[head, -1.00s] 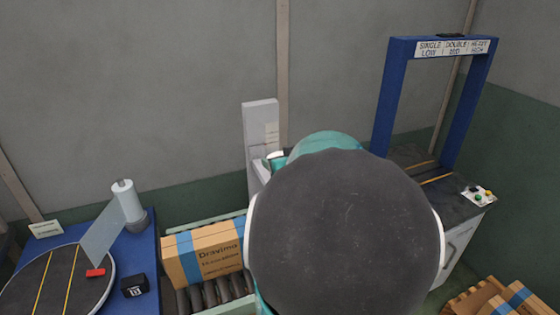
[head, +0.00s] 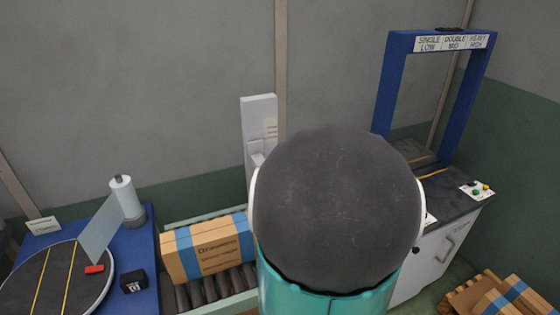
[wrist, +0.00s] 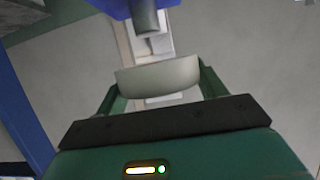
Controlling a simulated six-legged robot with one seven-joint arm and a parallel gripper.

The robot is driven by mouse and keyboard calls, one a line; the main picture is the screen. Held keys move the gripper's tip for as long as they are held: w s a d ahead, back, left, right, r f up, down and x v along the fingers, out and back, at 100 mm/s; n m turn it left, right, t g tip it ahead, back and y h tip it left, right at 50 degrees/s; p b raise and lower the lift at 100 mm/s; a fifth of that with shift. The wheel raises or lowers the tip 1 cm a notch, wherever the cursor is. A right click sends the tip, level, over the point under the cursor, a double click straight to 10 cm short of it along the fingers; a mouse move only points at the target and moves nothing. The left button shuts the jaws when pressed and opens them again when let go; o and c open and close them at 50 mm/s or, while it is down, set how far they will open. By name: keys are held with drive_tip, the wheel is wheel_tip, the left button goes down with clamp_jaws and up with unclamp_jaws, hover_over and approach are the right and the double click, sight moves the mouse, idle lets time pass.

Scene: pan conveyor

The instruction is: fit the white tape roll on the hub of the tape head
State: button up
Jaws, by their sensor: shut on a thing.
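In the wrist view my gripper (wrist: 160,84) is shut on the white tape roll (wrist: 158,76), with a green finger on each side. The roll is seen edge-on as a pale curved band. Above it in the picture is a grey cylinder (wrist: 147,22) below a blue part, perhaps the hub of the tape head. A gap shows between cylinder and roll, and the roll is not around it. In the head view my dark round arm joint hides the gripper, roll and hub. A pale grey upright post (head: 258,125) stands just left of it.
Taped cartons (head: 208,249) sit on a roller conveyor (head: 215,287) at centre-left. A blue table with a turntable (head: 45,285) and wrap film roll (head: 125,195) is at left. A blue arch (head: 388,85) over a bench is at right, with cartons on a pallet (head: 470,296) below.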

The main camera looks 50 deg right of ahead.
drive_tip(key=shift+f, duration=0.75)
drive_tip(key=shift+f, duration=2.15)
idle(1.0)
drive_tip(key=o, duration=1.1)
